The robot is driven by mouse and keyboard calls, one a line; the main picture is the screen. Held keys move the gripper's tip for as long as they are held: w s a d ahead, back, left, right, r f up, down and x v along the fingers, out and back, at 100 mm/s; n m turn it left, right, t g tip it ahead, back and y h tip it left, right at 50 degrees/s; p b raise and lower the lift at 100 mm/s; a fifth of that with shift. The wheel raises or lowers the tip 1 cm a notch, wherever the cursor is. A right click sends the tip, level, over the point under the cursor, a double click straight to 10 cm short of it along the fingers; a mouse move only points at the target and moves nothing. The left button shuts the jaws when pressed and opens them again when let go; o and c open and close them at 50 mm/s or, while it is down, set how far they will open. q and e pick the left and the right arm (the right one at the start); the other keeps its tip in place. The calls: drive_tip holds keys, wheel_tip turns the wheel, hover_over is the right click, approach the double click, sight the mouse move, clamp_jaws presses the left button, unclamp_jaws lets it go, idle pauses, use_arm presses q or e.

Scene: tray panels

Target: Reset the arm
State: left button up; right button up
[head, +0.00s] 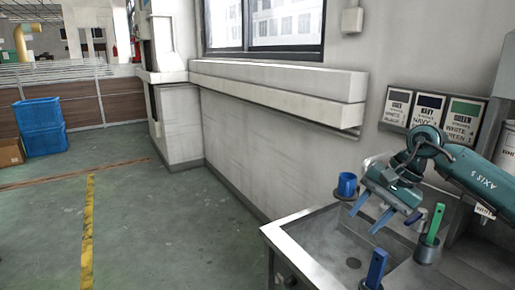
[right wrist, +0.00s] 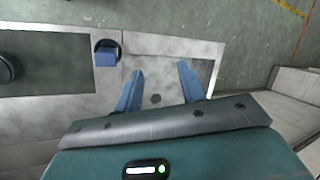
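My right gripper (head: 366,219) hangs over a grey metal sink (head: 300,236), its two blue fingers spread apart and pointing down. In the right wrist view the open gripper (right wrist: 160,70) has nothing between its fingers, and the sink floor with a dark drain (right wrist: 155,98) lies below. The teal right arm (head: 470,172) comes in from the right edge. My left gripper is not in view.
A blue cup (head: 346,184) stands at the sink's back edge. A green handle (head: 434,224) and a blue handle (head: 377,266) stand upright in dark holders. Wall panels (head: 430,108) hang behind the arm. Blue crates (head: 42,126) stand far left; the floor between is clear.

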drive_tip(key=s+a+r+m+t+y, duration=0.2)
drive_tip(key=a+m+t+y, duration=0.2)
drive_tip(key=a+m+y, duration=0.6)
drive_tip(key=s+a+r+m+t+y, duration=0.2)
drive_tip(key=a+m+t+y, duration=0.35)
drive_tip(key=a, duration=0.85)
drive_tip(key=s+d+f+m+t+h, duration=0.15)
drive_tip(key=d+f+m+h, duration=0.35)
drive_tip(key=m, duration=0.6)
drive_tip(key=d+f+m+t+h, duration=0.2)
drive_tip(key=d+f+m+h, duration=0.2)
drive_tip(key=m+h, duration=0.55)
drive_tip(key=s+d+f+m+t+h, duration=0.15)
drive_tip(key=d+f+m+h, duration=0.25)
drive_tip(key=m, duration=0.9)
drive_tip(key=s+d+f+m+g+h, duration=0.1)
drive_tip(key=s+d+f+m+g, duration=0.1)
drive_tip(key=s+f+m+g, duration=0.75)
drive_tip(key=s+d+f+m+g, duration=0.35)
drive_tip(key=s+f, duration=0.25)
drive_tip(key=s, duration=0.8)
drive_tip(key=w+a+f+n+t+y+p, duration=0.1)
drive_tip(key=w+a+f+t+y, duration=0.1)
drive_tip(key=w+a+f+t, duration=0.3)
drive_tip(key=shift+w+a+f+t+y, duration=0.15)
drive_tip(key=shift+w+a+t+y, duration=0.25)
drive_tip(key=shift+a+t, duration=0.85)
drive_tip(key=shift+d, duration=0.1)
